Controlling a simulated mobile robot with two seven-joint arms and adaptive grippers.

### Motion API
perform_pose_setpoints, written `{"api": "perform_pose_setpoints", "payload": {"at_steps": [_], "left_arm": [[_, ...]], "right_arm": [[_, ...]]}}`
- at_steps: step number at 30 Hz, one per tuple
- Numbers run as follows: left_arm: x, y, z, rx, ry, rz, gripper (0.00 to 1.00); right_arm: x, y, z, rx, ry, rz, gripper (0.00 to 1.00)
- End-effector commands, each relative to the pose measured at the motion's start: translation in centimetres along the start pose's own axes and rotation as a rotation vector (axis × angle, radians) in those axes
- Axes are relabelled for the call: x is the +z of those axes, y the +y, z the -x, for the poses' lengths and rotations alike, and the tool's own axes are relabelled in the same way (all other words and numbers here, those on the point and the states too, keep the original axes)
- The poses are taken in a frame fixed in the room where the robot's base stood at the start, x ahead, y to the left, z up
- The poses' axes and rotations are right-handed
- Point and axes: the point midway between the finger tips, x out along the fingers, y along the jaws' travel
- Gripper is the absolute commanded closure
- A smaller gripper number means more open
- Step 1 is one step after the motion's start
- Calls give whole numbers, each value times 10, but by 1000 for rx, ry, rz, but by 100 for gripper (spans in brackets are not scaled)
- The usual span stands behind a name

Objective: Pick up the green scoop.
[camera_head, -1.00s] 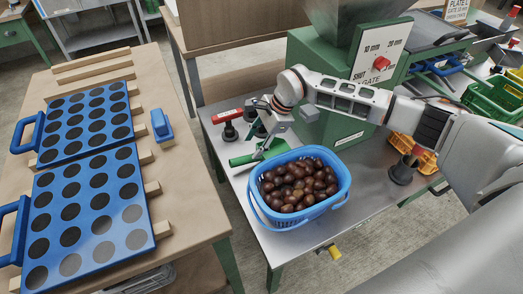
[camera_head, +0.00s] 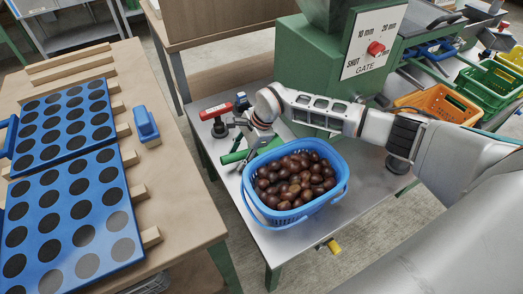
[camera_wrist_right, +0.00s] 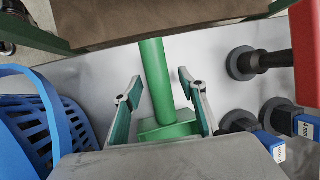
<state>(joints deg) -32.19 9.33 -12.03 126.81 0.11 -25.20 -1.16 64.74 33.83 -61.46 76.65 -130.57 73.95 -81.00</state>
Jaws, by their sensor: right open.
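The green scoop (camera_head: 233,157) lies on the metal table, left of the blue basket, partly hidden by my right gripper (camera_head: 244,149). In the right wrist view its straight green handle (camera_wrist_right: 155,75) runs away from me, and its wider green end (camera_wrist_right: 168,131) is near the palm. My right gripper (camera_wrist_right: 160,76) is open there, with one finger on each side of the scoop. A gap shows between the handle and each finger. My left gripper is not in view.
The blue basket (camera_head: 339,193) full of chestnuts stands close beside the gripper. A red-topped tool (camera_head: 216,111) and dark round-based pieces (camera_wrist_right: 241,63) stand on the other side. The green machine (camera_head: 315,65) rises behind. A wooden table (camera_head: 185,215) with blue boards is at left.

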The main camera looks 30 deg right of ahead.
Motion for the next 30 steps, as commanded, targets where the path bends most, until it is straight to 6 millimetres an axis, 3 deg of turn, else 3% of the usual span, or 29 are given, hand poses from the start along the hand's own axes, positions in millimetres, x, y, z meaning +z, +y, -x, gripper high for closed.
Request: {"api": "perform_pose_setpoints", "payload": {"at_steps": [2, 6, 20, 30], "left_arm": [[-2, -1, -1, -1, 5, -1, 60], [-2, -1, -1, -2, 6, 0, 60], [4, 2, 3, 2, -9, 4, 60], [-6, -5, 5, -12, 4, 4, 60]], "right_arm": [[0, -1, 1, -2, 0, 1, 64], [0, 0, 1, -1, 0, 0, 100], [3, -3, 9, -3, 1, 2, 100], [25, -16, 63, -9, 1, 4, 100]]}}
